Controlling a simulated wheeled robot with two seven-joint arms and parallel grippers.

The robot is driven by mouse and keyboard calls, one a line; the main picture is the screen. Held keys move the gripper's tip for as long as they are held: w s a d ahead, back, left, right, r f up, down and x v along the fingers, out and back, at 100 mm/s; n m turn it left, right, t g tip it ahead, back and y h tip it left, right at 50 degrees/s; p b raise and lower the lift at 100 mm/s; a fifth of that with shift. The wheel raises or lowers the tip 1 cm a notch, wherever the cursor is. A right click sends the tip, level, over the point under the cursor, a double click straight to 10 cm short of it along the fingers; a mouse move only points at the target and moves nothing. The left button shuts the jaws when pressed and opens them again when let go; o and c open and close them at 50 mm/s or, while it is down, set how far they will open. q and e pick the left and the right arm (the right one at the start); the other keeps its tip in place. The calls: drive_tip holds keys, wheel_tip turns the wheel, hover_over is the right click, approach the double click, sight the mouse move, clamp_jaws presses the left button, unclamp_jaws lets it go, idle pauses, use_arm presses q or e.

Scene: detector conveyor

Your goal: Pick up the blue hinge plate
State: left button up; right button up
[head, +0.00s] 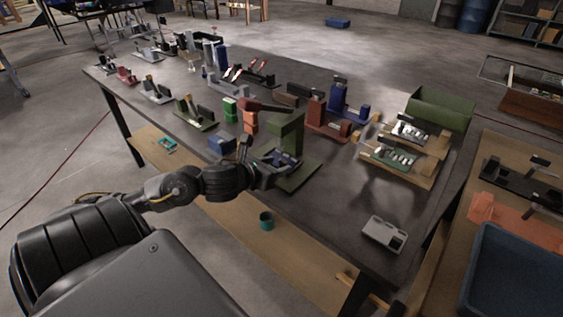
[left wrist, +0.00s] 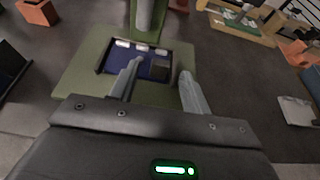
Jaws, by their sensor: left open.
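The blue hinge plate (head: 279,158) lies flat in a dark frame on the base of a green press-like fixture (head: 288,130). In the left wrist view the dark blue plate (left wrist: 155,66) shows several pale pieces along its far edge and a dark block at its right. My left gripper (head: 271,170) is at the near side of the fixture. In the left wrist view its two fingers (left wrist: 161,72) are spread and empty, over the near part of the plate. I cannot tell whether they touch it. My right gripper is not in view.
The fixture's post rises just behind the plate. Red, blue and green fixtures crowd the dark table (head: 340,210) behind and to the left. A wooden rack (head: 400,170) stands to the right. A grey device (head: 384,234) lies at the front right, with bare tabletop around it.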

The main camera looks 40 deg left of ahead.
sight(281, 157)
use_arm(q)
drive_tip(key=shift+x, duration=1.35)
clamp_jaws()
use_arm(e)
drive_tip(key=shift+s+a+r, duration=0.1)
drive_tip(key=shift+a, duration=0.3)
use_arm(q)
drive_tip(key=shift+r, duration=0.1)
